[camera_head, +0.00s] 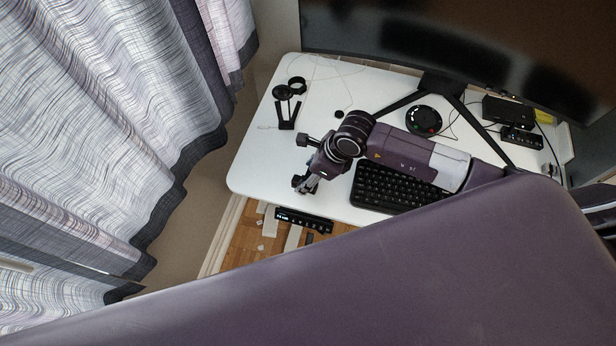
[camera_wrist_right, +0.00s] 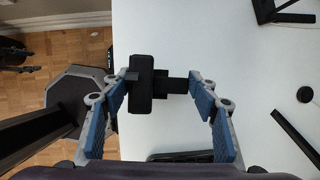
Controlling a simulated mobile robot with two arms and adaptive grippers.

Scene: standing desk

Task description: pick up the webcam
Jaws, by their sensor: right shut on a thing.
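The webcam (camera_wrist_right: 142,90) is a small black body with a short black block on its right side, seen in the right wrist view. My right gripper (camera_wrist_right: 160,84) has its blue-padded fingers on either side of it, the tips closed against its two ends. In the head view my right gripper (camera_head: 307,181) is over the desk's front left part, left of the keyboard. There the webcam is hard to tell apart from the dark fingers. My left gripper is in neither view.
The white desk (camera_head: 260,165) has a black keyboard (camera_head: 385,190) at its front and a monitor (camera_head: 450,45) behind. A black stand (camera_head: 288,105) is at the back left, a round black device (camera_head: 424,120) near the monitor legs. Desk surface left of the gripper is clear.

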